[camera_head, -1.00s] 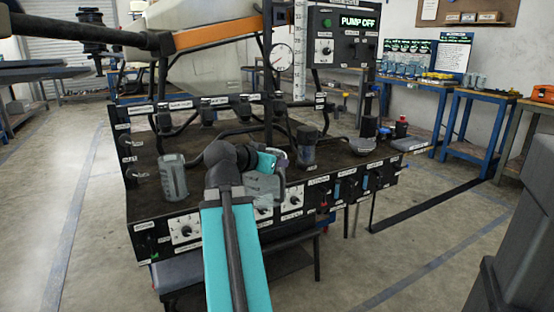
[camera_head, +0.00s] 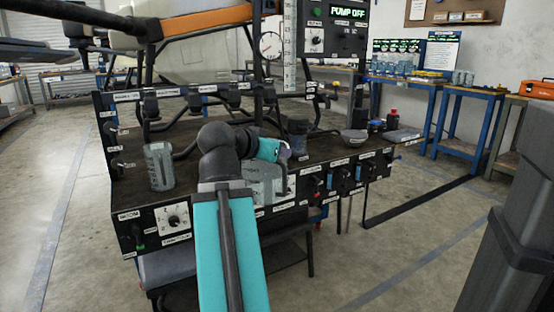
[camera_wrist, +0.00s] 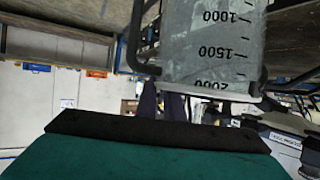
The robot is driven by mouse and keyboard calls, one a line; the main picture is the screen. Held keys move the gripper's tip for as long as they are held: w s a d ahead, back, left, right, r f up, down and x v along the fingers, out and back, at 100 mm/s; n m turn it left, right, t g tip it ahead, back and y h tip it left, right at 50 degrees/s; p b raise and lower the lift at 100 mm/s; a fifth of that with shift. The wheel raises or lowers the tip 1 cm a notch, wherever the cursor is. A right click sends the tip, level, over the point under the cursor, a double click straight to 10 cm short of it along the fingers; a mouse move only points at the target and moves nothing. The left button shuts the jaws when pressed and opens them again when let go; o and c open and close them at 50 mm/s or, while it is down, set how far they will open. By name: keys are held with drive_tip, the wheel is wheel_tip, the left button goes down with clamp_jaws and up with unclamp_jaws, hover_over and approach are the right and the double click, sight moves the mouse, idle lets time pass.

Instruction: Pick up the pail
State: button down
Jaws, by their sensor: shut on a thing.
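The pail (camera_head: 262,186) is a translucent grey vessel in front of the bench's front panel, just beyond my forearm. In the wrist view the pail (camera_wrist: 210,45) is large, with black marks for 1000, 1500 and 2000 and a dark bar along each side. My gripper (camera_head: 284,154) is at the pail's upper right and shut on it. The exact grip is partly hidden by my teal wrist. Whether the pail touches the bench is unclear.
A similar grey beaker (camera_head: 159,167) stands on the left of the dark bench top (camera_head: 195,165). A frame with hoses and a gauge (camera_head: 270,45) rises behind.

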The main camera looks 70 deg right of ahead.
drive_tip(key=shift+s+a+b, duration=0.9)
drive_tip(key=shift+s+b, duration=0.3)
drive_tip(key=shift+b, duration=0.15)
drive_tip(key=shift+s+a+b, duration=0.9)
drive_tip(key=shift+s+b, duration=0.3)
drive_tip(key=shift+b, duration=0.1)
